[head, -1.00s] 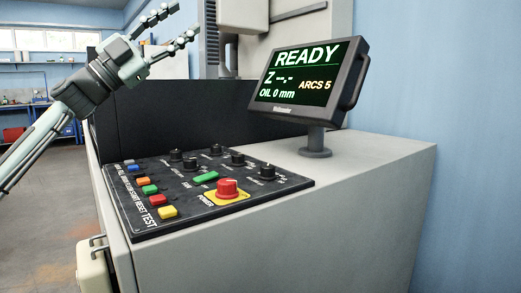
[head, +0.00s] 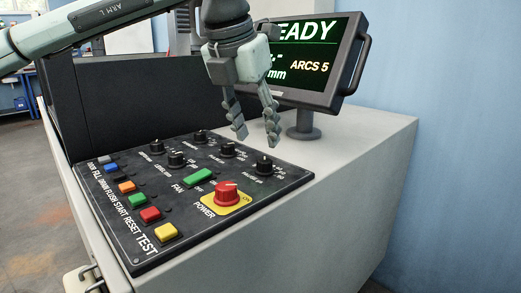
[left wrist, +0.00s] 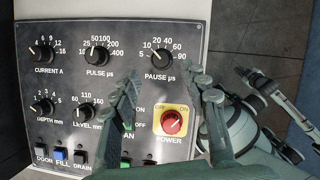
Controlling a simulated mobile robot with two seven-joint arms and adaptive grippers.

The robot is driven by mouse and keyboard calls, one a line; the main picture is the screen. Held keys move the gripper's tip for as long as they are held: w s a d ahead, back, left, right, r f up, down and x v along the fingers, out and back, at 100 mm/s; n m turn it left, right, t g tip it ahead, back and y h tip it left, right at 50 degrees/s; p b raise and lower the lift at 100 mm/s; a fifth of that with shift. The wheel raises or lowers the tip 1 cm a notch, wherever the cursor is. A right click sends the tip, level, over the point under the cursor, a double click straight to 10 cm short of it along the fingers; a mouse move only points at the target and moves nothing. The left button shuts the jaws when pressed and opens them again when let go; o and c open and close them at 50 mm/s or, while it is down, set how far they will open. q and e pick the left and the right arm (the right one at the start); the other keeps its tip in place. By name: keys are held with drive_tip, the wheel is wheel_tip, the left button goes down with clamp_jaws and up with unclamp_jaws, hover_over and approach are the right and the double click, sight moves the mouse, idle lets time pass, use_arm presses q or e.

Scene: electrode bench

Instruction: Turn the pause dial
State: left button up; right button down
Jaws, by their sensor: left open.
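The pause dial (head: 264,165) is a black knob at the back right corner of the dark control panel (head: 180,240). In the left wrist view the pause dial (left wrist: 160,57) is at the top right, with its white mark to the upper left. My left gripper (head: 256,138) is open and empty, pointing down above the pause and pulse dials, apart from the panel. In the left wrist view its fingers (left wrist: 164,84) stand either side below the pause dial. What looks like my right gripper (left wrist: 246,80) shows small at the right; its jaws are unclear.
The red power knob (head: 227,194) on its yellow plate stands close in front of the pause dial. The pulse dial (head: 228,150) and green fan switch (head: 198,177) are beside it. The monitor (head: 318,65) on its stand rises behind, close to my left gripper.

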sight(265, 160)
use_arm(q)
drive_tip(key=x, duration=0.6)
drive_tip(key=shift+d+f, duration=0.1)
use_arm(e)
drive_tip(key=shift+s+f, duration=0.1)
drive_tip(key=shift+f, duration=0.65)
use_arm(q)
drive_tip(key=shift+c, duration=0.3)
clamp_jaws()
